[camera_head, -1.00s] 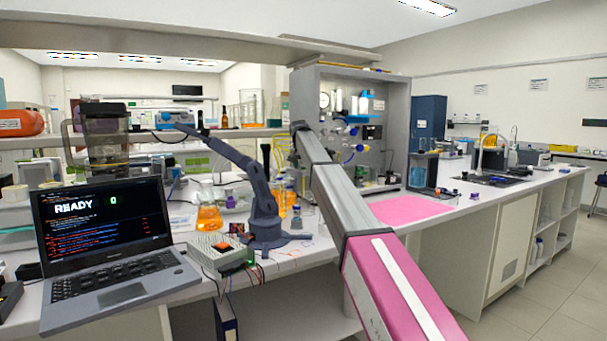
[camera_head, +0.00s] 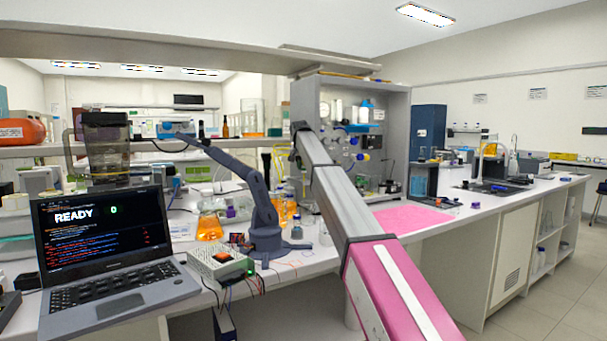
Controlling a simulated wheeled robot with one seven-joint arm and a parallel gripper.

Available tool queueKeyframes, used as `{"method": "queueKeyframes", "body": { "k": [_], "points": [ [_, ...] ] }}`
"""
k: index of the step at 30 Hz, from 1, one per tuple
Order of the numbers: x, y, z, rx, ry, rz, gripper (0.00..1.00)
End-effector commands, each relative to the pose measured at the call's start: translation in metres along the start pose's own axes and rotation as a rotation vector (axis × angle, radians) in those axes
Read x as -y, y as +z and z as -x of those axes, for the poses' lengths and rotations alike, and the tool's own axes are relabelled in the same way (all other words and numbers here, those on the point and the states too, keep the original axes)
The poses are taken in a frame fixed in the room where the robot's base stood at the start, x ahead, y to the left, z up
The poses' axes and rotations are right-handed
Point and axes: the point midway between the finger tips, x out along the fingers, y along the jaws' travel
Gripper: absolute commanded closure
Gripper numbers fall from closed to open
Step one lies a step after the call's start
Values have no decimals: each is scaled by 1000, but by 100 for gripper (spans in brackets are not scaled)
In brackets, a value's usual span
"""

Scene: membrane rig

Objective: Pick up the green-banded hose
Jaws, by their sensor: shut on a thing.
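My arm reaches from the lower right up to the membrane rig (camera_head: 397,110), a grey open-fronted cabinet in the middle of the head view. The far end of my arm is in front of the rig's left side. My gripper is hidden behind this end, so its fingers do not show. I cannot make out the green-banded hose; the arm covers part of the rig. Blue and yellow fittings (camera_head: 362,156) show on the rig's panel just right of the arm.
A small dark desktop arm (camera_head: 262,205) stands left of my arm, beside an orange flask (camera_head: 209,226) and a beige control box (camera_head: 217,262). A laptop (camera_head: 105,245) reading READY is at the front left. A pink mat (camera_head: 410,218) lies clear right of my arm.

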Motion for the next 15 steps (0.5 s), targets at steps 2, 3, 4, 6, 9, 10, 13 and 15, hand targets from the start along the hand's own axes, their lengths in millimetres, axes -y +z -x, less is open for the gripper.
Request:
{"method": "queueKeyframes", "body": {
  "k": [2,3,4,6,9,10,13,15],
  "points": [
    [1,-7,14,-1,-1,0,99],
    [1,-10,20,-2,-1,0,99],
    [1,-12,26,-2,-1,0,99],
    [1,-17,36,-1,0,0,99],
    [1,-24,53,-2,-1,0,99],
    [1,-26,58,-2,-1,0,99],
    [1,-32,74,-1,0,0,99],
    [-1,-21,80,0,0,2,99]
  ]
}}
